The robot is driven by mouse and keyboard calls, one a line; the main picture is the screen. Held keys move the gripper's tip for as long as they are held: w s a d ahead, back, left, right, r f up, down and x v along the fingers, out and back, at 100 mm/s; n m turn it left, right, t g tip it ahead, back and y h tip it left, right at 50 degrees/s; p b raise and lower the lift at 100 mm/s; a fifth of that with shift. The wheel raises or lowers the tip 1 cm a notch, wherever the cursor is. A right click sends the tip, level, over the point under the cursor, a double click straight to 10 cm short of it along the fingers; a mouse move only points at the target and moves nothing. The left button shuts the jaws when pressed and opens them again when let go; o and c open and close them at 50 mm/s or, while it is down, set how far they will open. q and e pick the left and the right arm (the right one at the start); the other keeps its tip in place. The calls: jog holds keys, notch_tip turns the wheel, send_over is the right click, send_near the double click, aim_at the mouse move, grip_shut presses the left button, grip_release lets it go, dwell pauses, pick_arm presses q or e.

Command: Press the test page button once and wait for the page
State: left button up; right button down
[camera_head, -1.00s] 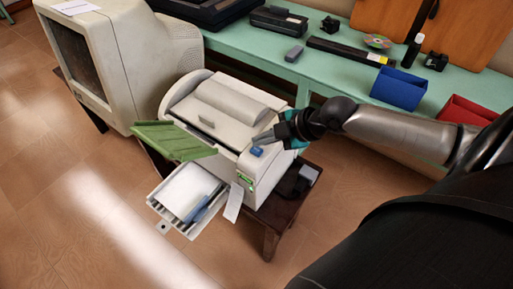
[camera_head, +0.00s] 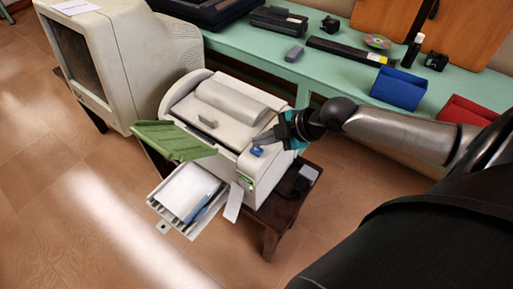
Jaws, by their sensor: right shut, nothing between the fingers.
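A beige printer (camera_head: 222,112) stands on a small dark wooden table. A blue button (camera_head: 257,151) is on its top right front corner. My right gripper (camera_head: 256,140) is shut and empty, its fingertips at or just above the blue button; I cannot tell whether they touch it. A green flap (camera_head: 172,141) sticks out on the printer's front left. Below it, an open paper tray (camera_head: 163,207) holds white sheets (camera_head: 187,188) and a blue piece. A white tag (camera_head: 233,203) hangs at the front beside a small green-lit panel (camera_head: 244,182). My left gripper is not in view.
A large beige CRT monitor (camera_head: 103,60) stands close at the left. Behind is a green bench (camera_head: 335,75) with a blue bin (camera_head: 398,89), a red bin (camera_head: 466,110), a black bar and a disc. The tiled floor (camera_head: 70,215) in front is clear.

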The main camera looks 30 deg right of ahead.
jog(key=shift+f, duration=0.35)
